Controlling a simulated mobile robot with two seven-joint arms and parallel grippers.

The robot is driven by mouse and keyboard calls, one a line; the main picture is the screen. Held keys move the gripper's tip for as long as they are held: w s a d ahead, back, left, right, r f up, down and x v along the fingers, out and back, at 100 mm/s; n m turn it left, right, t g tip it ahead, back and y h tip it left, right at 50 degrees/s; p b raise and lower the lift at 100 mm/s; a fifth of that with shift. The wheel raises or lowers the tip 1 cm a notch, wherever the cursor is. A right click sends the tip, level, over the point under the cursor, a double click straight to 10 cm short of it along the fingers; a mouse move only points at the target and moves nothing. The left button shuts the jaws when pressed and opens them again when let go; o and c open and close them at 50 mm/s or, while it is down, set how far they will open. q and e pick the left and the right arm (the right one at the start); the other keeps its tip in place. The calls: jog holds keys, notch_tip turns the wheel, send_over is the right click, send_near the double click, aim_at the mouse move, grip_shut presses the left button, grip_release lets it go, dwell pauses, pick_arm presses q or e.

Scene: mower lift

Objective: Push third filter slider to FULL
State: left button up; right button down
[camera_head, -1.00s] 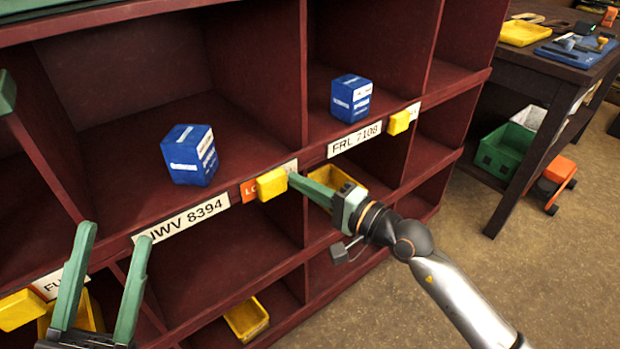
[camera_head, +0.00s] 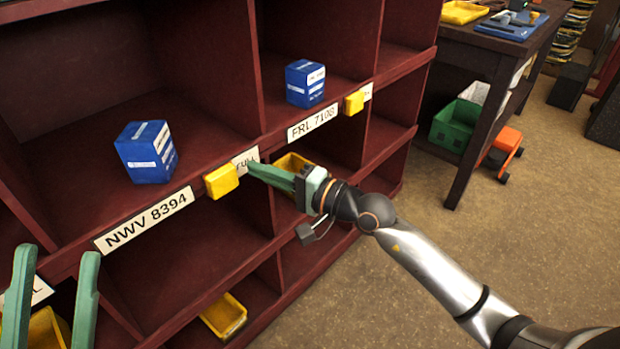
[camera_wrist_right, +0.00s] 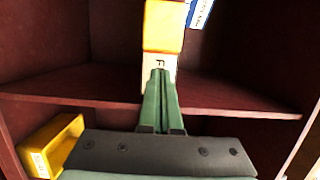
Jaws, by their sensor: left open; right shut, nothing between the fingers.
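A yellow slider (camera_head: 221,181) sits on the shelf's front rail between the NWV 8394 plate (camera_head: 145,218) and the FRL 7108 plate (camera_head: 313,124). A white label reading FULL (camera_head: 245,161) is exposed at its right; no orange shows. My right gripper (camera_head: 252,171) is shut and empty, its fingertips at the label just right of the slider, with a small gap visible. The right wrist view shows the slider (camera_wrist_right: 164,25) beyond the fingertips (camera_wrist_right: 160,74), with part of the label between. My left gripper (camera_head: 55,262) is open and empty at lower left, before the shelf.
Another yellow slider (camera_head: 354,102) sits farther right on the rail. Blue boxes (camera_head: 146,152) (camera_head: 305,83) stand in the upper compartments. Yellow bins (camera_head: 224,316) lie in lower compartments. A dark table (camera_head: 490,45) with a green crate (camera_head: 457,125) beneath stands at right; floor is open before it.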

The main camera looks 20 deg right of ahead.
pick_arm(q)
jog(key=shift+d+f+b, duration=0.5)
jog(key=shift+f, duration=0.4)
pick_arm(e)
jog(key=w+d+v, duration=0.1)
jog(key=v, duration=0.9)
jog(key=shift+d, duration=0.45)
